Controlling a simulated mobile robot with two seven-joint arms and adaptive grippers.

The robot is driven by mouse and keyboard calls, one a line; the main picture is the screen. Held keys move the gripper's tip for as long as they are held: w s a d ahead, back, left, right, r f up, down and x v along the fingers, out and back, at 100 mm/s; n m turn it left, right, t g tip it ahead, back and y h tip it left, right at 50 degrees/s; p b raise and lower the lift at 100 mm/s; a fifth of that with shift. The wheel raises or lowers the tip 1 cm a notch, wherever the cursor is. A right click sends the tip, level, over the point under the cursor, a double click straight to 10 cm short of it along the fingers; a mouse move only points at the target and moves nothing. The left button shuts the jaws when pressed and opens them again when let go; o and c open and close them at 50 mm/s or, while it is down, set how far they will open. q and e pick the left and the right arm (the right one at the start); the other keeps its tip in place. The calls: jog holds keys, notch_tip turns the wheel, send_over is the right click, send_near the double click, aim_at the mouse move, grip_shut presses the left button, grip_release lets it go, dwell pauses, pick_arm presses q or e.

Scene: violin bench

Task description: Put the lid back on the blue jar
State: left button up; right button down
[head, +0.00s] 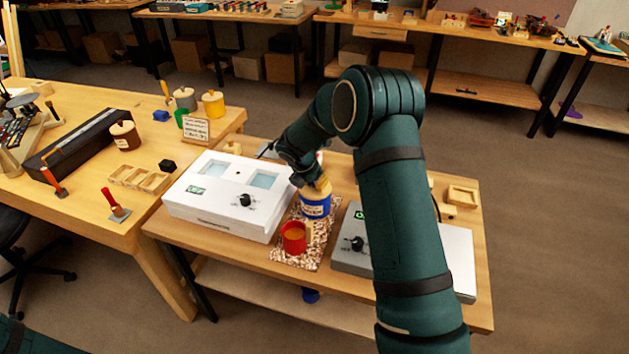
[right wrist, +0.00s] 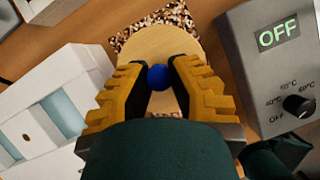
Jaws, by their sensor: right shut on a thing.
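The blue jar (head: 316,208), with a pale label, stands upright on a speckled mat (head: 290,257) between two appliances. My right gripper (head: 320,186) is directly above the jar's mouth, pointing down. In the right wrist view, its yellow fingers (right wrist: 158,82) are shut on the blue knob (right wrist: 158,76) of a round pale wooden lid (right wrist: 155,42). The lid is level over the jar's place and hides the jar in that view. The gripper covers the rim in the head view, so I cannot tell whether the lid touches it. My left gripper is out of view.
A white appliance (head: 222,200) is to the left and a grey control box (head: 350,240) reading OFF (right wrist: 279,34) to the right. Other lidded jars, including a yellow one (head: 214,104), stand on the left bench.

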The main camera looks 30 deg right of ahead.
dwell(0.3)
jog(key=shift+c, duration=1.6)
grip_release()
pick_arm(q)
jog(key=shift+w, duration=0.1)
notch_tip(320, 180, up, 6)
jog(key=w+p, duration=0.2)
jog(key=p, duration=0.4)
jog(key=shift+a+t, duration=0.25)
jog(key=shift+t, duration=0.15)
pick_arm(e)
jog(key=shift+r, duration=3.5)
grip_shut()
